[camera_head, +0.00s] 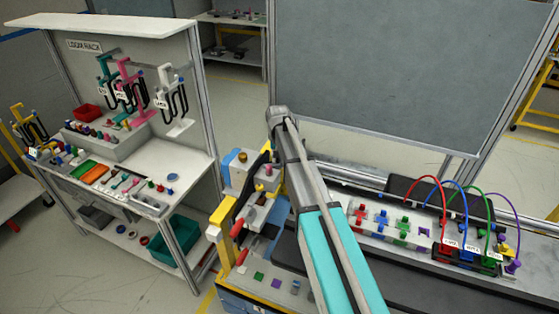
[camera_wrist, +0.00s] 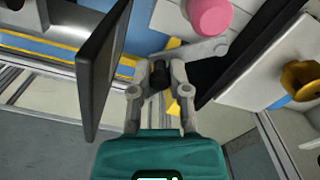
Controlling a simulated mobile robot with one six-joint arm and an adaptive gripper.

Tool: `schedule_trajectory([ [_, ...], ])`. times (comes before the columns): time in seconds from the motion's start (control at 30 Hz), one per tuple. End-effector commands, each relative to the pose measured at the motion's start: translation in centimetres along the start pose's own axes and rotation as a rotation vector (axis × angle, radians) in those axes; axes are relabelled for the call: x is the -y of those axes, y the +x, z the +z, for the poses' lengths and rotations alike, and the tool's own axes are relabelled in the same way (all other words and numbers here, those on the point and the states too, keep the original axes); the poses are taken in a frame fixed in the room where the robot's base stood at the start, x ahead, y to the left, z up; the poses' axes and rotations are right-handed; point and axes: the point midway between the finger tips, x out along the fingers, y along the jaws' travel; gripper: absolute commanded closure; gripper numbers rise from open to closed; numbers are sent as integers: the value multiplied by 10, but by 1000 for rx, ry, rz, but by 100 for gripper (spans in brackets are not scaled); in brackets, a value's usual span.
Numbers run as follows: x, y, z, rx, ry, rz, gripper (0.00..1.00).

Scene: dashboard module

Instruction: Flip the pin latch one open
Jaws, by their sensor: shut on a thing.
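In the wrist view my gripper (camera_wrist: 161,80) is shut on a small black pin (camera_wrist: 160,74), with one finger on each side of it. A grey lever (camera_wrist: 202,50) runs from beside the fingers to the right, below a pink round knob (camera_wrist: 210,17). Which part is pin latch one is not marked; the black pin appears to be its handle. In the head view my arm covers part of the dashboard module (camera_head: 232,208), and my gripper cannot be made out there.
A dark upright panel (camera_wrist: 101,70) stands close to the left of my fingers. A yellow knob (camera_wrist: 301,80) is at the right on a pale panel. In the head view, a bench with coloured cables (camera_head: 425,190) lies right, and a tool rack (camera_head: 130,120) left.

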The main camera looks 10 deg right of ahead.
Motion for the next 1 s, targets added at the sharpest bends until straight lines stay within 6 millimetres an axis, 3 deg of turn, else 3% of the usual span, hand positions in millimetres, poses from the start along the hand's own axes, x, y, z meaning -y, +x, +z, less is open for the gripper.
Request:
schedule_trajectory([
  [0.3, 4, 0, -11, 0, -190, 1, 100],
  [0.67, 5, 0, -12, -1, -214, 0, 100],
  [0.7, 5, 0, -12, -1, -214, 0, 75],
  [0.8, 5, 0, -12, -1, -213, 0, 56],
  [0.9, 5, 0, -11, -1, -213, 0, 42],
  [1.0, 5, 0, -11, 0, -213, 0, 42],
])
